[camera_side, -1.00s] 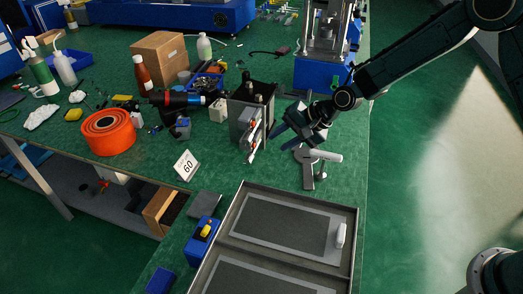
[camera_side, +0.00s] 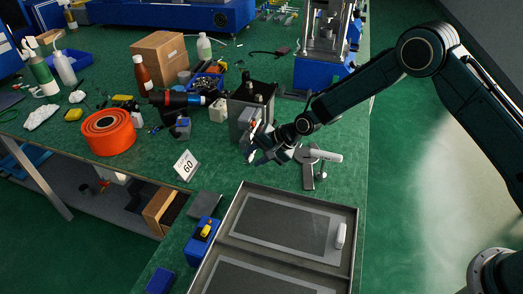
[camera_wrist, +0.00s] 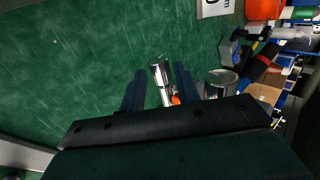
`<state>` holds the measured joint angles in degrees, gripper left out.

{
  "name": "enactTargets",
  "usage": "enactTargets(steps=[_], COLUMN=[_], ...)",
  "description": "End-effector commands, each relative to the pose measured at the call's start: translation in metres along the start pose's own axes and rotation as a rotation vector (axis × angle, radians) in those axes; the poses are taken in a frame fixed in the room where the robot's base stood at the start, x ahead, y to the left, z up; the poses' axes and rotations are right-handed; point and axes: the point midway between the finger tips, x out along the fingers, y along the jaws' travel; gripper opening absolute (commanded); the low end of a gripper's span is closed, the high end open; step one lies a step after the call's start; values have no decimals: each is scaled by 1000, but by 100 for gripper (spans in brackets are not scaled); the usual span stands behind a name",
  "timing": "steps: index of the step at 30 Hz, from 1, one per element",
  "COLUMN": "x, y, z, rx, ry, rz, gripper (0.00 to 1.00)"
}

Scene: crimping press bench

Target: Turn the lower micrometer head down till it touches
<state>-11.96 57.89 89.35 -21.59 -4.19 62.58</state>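A dark block-shaped fixture (camera_side: 240,112) stands on the green bench, with small silver and red parts on its right side. My gripper (camera_side: 254,158) is at that side, low near the bench, and covers much of these parts. In the wrist view a slim silver cylinder (camera_wrist: 158,74), which looks like the lower micrometer head, shows between the two fingers of my gripper (camera_wrist: 160,78). The fingers are apart. A clear gap shows on the left of the cylinder; contact on the right cannot be told. Whether the head's tip touches anything is hidden.
A grey stand with a white bar (camera_side: 318,155) is close to the right of my gripper. A "60" card (camera_side: 186,165) stands front left. A grey tray (camera_side: 238,213) lies in front. An orange roll (camera_side: 107,132) and bottles are further left.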

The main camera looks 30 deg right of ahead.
Motion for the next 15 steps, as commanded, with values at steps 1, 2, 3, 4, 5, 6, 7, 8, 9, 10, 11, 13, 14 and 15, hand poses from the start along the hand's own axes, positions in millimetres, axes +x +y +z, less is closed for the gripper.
enactTargets(steps=[1, 2, 3, 4, 5, 6, 7, 8, 9, 10, 11, 13, 14, 15], x=[4, 5, 7, 8, 9, 10, 10, 10, 11, 11, 11, 10, 10, 10], y=[0, 0, 0, 0, 0, 0, 0, 0, 0, 0, 0, 0, 0, 0], z=[0, 0, 0, 0, 0, 0, 0, 0, 0, 0, 0, 0, 0, 0], rx=[0, 0, 0, 1, 1, 1, 1, 1, 1, 1, 1, 1, 1, 1], ry=[0, 0, 0, 0, 0, 0, 0, 0, 0, 0, 0, 0, 0, 0], rz=[0, 0, 0, 0, 1, 1, 1, 1, 1, 1, 1, 1, 1, 1], gripper=[32, 32, 32, 32, 32, 32, 32, 32, 32, 32, 32, 32, 32, 32])
